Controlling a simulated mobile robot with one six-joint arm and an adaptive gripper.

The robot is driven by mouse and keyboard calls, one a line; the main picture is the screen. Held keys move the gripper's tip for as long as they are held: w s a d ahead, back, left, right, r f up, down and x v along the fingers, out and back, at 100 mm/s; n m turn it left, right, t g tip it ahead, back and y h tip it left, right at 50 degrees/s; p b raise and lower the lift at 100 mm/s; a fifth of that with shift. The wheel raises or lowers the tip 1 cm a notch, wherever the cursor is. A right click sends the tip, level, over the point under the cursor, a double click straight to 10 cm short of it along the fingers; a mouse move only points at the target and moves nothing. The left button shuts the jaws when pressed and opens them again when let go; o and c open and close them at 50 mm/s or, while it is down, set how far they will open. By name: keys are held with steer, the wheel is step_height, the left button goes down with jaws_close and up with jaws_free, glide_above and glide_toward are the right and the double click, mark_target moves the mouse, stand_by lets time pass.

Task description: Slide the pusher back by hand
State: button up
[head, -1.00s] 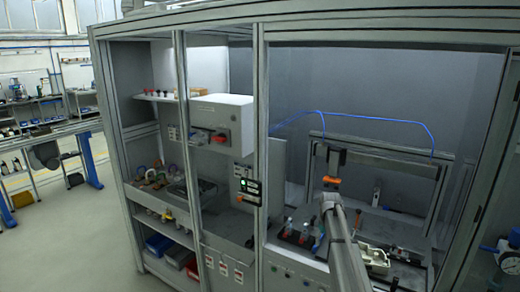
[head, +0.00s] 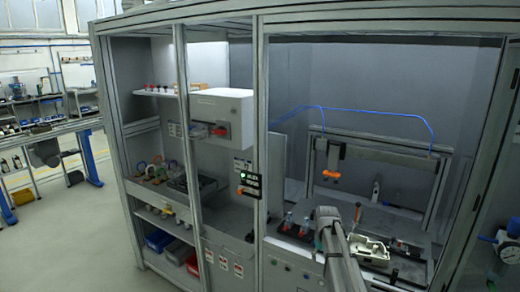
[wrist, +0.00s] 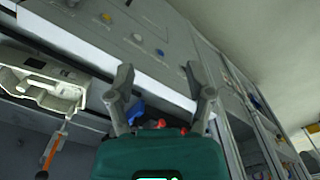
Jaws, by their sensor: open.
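My gripper (wrist: 164,85) is open in the wrist view, with nothing between its two grey fingers. Blue and red small parts (wrist: 137,112) show beyond the fingers, near the green gripper body. A slim rod with an orange handle (wrist: 50,155) meets a pale cast housing (wrist: 40,85) at the left of the wrist view; I cannot tell whether this rod is the pusher. In the head view the housing (head: 368,252) lies on the bench right of my arm, with an orange-red piece (head: 357,212) behind it. My arm hides the gripper's fingers there.
A grey portal frame (head: 385,158) with an orange part (head: 331,175) hanging from it stands over the bench. Small bottles (head: 290,222) stand left of my arm. Cabinet posts (head: 262,130) frame the opening. Buttons (wrist: 137,38) line the bench's front panel.

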steer(key=s+a+f+b, duration=0.2)
steer(key=s, duration=0.6)
steer(key=s+a+f+m+b, duration=0.1)
steer(key=s+a+f+b, duration=0.1)
steer(key=s, duration=0.6)
steer(key=s+a+f+m+b, duration=0.1)
steer(key=s+f+b, duration=0.1)
steer(key=s, duration=0.5)
steer(key=shift+s+a+f+b, duration=0.3)
steer(key=shift+s+a+f, duration=0.1)
steer(key=shift+f, duration=0.2)
